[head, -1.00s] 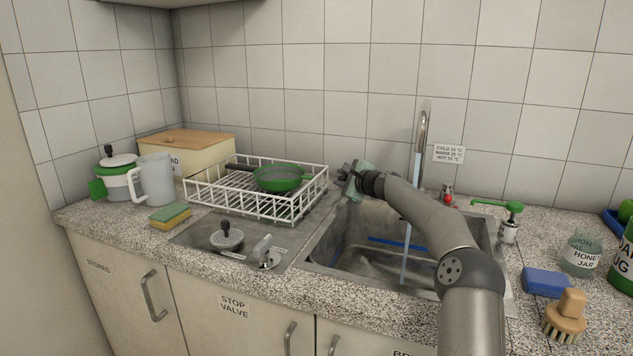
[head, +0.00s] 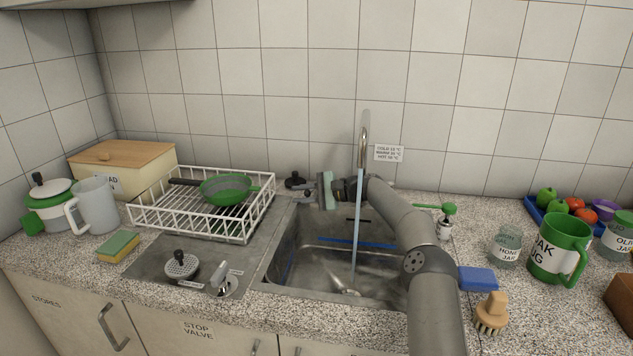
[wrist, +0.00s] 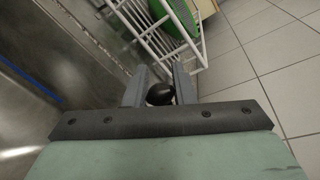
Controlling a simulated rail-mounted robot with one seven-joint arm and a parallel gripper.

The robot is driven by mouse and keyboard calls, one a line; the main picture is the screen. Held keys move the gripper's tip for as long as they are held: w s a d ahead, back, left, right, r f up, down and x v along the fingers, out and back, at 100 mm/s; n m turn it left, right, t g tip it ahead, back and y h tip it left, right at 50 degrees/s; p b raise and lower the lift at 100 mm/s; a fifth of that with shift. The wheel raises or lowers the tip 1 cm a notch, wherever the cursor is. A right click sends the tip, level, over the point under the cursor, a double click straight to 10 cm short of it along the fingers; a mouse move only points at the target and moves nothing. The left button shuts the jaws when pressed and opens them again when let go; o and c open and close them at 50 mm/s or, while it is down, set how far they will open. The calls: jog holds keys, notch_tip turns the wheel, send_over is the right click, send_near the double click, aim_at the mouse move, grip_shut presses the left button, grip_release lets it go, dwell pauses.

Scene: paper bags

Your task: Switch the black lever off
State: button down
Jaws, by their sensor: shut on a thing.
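The black lever (head: 296,181) has a round black knob and stands on the counter behind the sink, right of the dish rack. In the wrist view its knob (wrist: 160,94) sits between my two fingers. My gripper (head: 310,188) reaches left over the back of the sink and is shut on the black lever; the fingers also show in the wrist view (wrist: 159,88). The lever's lower part is mostly hidden in the wrist view. Water runs from the tall tap (head: 363,150) into the sink (head: 285,262).
The white dish rack (head: 200,215) with a green pan (head: 226,188) stands close left of my gripper. The tiled wall is just behind. Another black-knobbed fitting (head: 181,264) and a metal lever (head: 225,279) sit at the front left. A green-topped dispenser (head: 446,222) stands right.

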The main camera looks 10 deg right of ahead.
jog(key=shift+s, duration=0.1)
dwell(0.4)
jog(key=c, duration=1.2)
grip_release()
jog(key=shift+d, duration=0.1)
